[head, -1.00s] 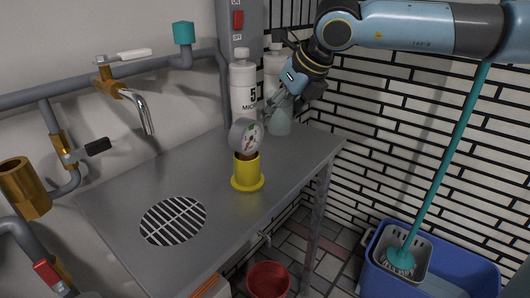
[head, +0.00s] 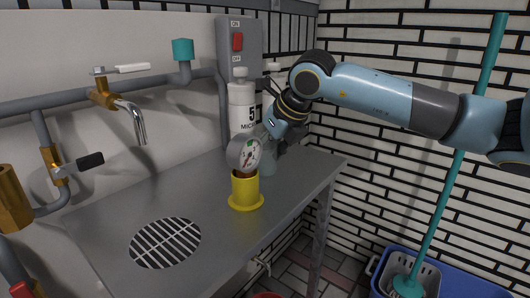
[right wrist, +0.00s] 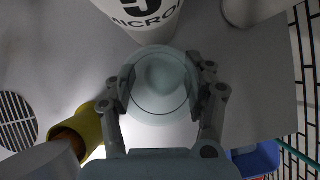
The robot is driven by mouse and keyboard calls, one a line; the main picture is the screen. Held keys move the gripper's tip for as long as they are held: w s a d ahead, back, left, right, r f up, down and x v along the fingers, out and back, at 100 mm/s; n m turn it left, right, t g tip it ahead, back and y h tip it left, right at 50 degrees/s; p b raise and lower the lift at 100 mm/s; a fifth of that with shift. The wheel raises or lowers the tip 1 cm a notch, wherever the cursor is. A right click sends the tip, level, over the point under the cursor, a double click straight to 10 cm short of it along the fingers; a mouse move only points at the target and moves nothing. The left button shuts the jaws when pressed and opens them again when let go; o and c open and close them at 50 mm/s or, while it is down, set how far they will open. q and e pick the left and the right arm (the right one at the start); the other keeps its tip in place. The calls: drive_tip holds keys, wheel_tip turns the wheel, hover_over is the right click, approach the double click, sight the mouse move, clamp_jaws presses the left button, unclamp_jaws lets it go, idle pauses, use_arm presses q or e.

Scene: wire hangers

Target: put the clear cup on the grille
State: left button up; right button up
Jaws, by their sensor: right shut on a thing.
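The clear cup (right wrist: 160,88) is a pale, see-through cup held between the two fingers of my right gripper (right wrist: 162,90) in the right wrist view. In the head view the cup (head: 268,164) shows in part behind the pressure gauge, at the back of the metal table. My right gripper (head: 272,130) is shut on it there. The grille (head: 165,243) is a round, dark-and-light slotted drain in the table's front left part; its edge also shows in the right wrist view (right wrist: 15,122). Nothing lies on it. My left gripper is not in view.
A yellow stand (head: 245,190) with a gauge (head: 244,152) stands between the cup and the grille. White bottles (head: 241,108) stand behind the cup. A brass tap (head: 130,115) juts from the wall. The table (head: 205,195) is bare around the grille.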

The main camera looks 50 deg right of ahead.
drive_tip(key=o, duration=0.9)
drive_tip(key=shift+f, duration=0.1)
